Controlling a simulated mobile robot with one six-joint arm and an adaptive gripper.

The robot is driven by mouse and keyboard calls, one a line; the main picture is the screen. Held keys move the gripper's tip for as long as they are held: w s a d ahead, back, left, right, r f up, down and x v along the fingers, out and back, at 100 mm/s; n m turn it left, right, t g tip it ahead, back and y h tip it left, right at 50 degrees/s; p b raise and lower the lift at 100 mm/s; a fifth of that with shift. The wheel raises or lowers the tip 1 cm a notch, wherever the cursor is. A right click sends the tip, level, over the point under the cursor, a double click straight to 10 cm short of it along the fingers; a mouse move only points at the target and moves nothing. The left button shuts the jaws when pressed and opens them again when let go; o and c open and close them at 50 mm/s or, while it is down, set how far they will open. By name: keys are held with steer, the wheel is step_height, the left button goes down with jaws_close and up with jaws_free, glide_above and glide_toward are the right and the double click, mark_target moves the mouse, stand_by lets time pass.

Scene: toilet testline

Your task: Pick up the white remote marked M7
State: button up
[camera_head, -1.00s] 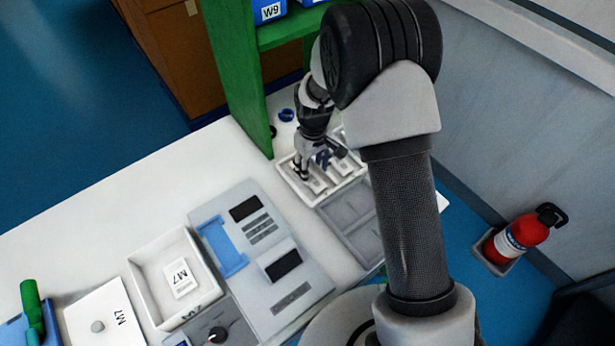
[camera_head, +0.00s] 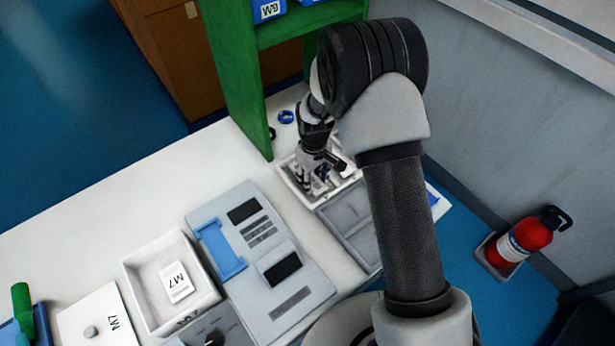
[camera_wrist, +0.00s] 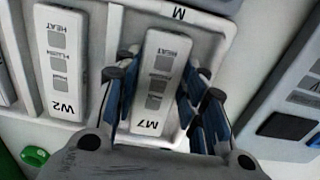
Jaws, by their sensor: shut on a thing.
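The white remote marked M7 (camera_wrist: 158,85) lies in a slot of a white tray, with grey buttons and the label facing up in the wrist view. My gripper (camera_wrist: 160,95) has its blue-padded fingers on both long sides of it and is shut on it. The remote still looks to be down in the tray. In the head view my gripper (camera_head: 318,182) is over the white tray (camera_head: 296,196) beside the green shelf, and the remote there is mostly hidden by the fingers.
A white remote marked W2 (camera_wrist: 65,65) lies in the slot to the left. A grey bin (camera_head: 345,222) adjoins the tray. A grey device panel (camera_head: 290,297) and a white box (camera_head: 140,288) holding an M7 card stand nearer. A green shelf (camera_head: 237,80) rises close behind the gripper.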

steer(key=c, duration=0.4)
steer(key=shift+o, duration=0.2)
steer(key=shift+r, duration=0.1)
